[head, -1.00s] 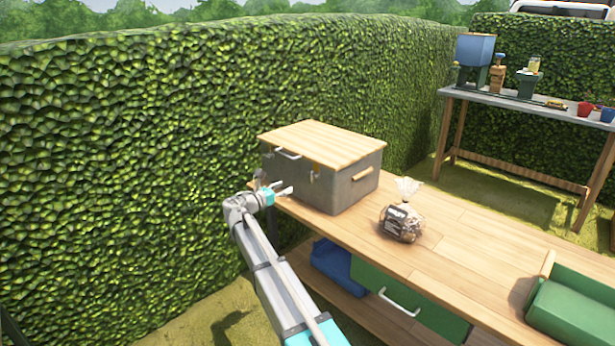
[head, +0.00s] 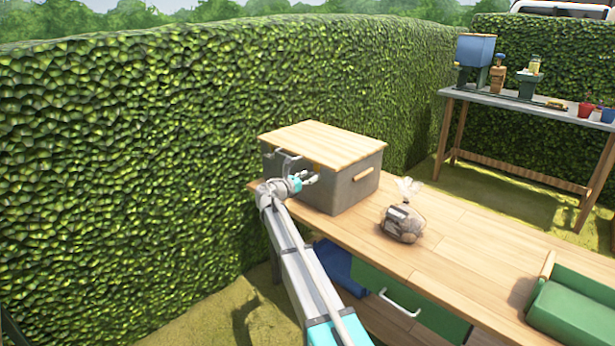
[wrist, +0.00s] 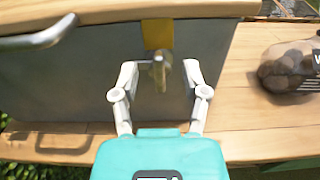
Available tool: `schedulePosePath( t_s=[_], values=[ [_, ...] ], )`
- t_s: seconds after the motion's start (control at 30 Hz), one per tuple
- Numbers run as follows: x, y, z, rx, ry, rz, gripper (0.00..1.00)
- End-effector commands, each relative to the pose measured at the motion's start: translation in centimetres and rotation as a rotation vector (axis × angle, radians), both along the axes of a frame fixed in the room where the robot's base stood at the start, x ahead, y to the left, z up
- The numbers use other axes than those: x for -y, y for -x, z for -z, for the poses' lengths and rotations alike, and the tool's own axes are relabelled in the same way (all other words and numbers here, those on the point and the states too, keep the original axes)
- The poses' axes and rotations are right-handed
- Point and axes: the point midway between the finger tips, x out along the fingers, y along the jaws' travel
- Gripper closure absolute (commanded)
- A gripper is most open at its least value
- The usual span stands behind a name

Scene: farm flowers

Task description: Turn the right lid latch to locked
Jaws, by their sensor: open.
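The grey box (head: 347,189) with a wooden lid (head: 321,143) stands on the wooden bench, lid closed. In the wrist view the right lid latch (wrist: 159,72) is a small metal piece on the box front, below a yellow strip (wrist: 157,33) near the box's right corner. My gripper (wrist: 160,75) is open, with its two fingers on either side of the latch. I cannot tell whether they touch it. In the head view my gripper (head: 308,179) is in front of the box's right front part and hides the latch.
A bar handle (wrist: 40,36) sticks out from the lid front, left of my gripper. A clear bag of brown lumps (head: 402,222) sits right of the box. A green tray (head: 575,308) lies farther right. A hedge (head: 130,170) stands close on the left.

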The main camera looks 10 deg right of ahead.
Motion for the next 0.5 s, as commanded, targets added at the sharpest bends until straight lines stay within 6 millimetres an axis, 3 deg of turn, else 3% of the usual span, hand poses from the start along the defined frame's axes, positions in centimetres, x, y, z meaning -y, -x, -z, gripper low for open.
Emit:
schedulePosePath(
  t_s=[0.2, 0.5],
  values=[
    [1.5, -1.2, 0.0, 0.000, 0.000, 0.000, 0.42],
    [1.9, -1.3, 0.0, 0.000, 0.000, 0.000, 0.42]
  ],
)
